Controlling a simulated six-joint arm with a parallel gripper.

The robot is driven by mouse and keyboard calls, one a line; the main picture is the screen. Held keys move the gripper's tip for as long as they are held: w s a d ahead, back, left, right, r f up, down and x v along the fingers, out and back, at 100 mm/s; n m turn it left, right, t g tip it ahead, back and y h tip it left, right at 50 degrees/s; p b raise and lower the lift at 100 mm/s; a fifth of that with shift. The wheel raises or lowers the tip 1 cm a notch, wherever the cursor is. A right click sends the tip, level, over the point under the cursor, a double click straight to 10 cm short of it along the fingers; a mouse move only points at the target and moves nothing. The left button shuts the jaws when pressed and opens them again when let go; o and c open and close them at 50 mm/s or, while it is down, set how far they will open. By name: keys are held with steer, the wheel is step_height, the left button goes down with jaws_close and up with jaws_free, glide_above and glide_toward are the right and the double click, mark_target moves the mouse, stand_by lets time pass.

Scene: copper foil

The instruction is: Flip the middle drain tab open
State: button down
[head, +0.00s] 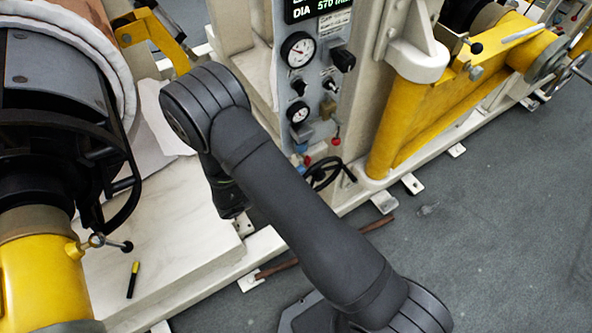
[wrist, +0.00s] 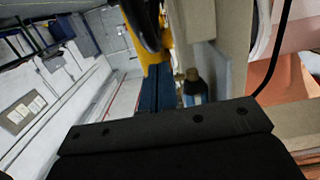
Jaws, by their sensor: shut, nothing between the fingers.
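The grey gauge panel (head: 312,75) stands on the cream machine frame in the head view. Small blue, brass and red fittings hang along its lower edge, with a red one (head: 335,141) at the right. They are too small, and partly behind my arm, to tell which is the middle drain tab or how it is turned. My gripper (wrist: 165,130) shows as a dark bolted block across the bottom of the wrist view, shut and empty; its fingertips cannot be made out. Just beyond it is a blue fitting with a brownish top (wrist: 193,84).
A black handwheel (head: 325,173) sits under the panel. A yellow beam (head: 440,105) crosses to the right, and a large dark roll (head: 50,70) with a yellow hub is at the left. A marker (head: 132,280) lies on the cream base. Grey floor at lower right is mostly clear.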

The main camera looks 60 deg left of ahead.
steer(key=s+f, duration=0.5)
steer(key=s, duration=0.3)
steer(key=shift+s, duration=0.2)
stand_by(0.3)
steer(key=shift+w+r+g+h, duration=0.15)
steer(key=shift+w+r+g, duration=0.95)
steer(key=shift+r, duration=0.65)
steer(key=shift+w+r+g+h, duration=0.1)
steer(key=shift+w+r+g, duration=0.75)
steer(key=shift+w+r, duration=0.75)
steer(key=shift+w+r+g+h, duration=0.15)
steer(key=shift+w+r+g, duration=0.9)
steer(key=shift+r, duration=0.8)
steer(key=g, duration=0.2)
glide_toward(307, 163)
steer(key=v, duration=0.4)
steer(key=shift+w+d+r+y, duration=0.2)
steer(key=shift+w+d+y, duration=0.05)
steer(key=shift+d+y, duration=0.15)
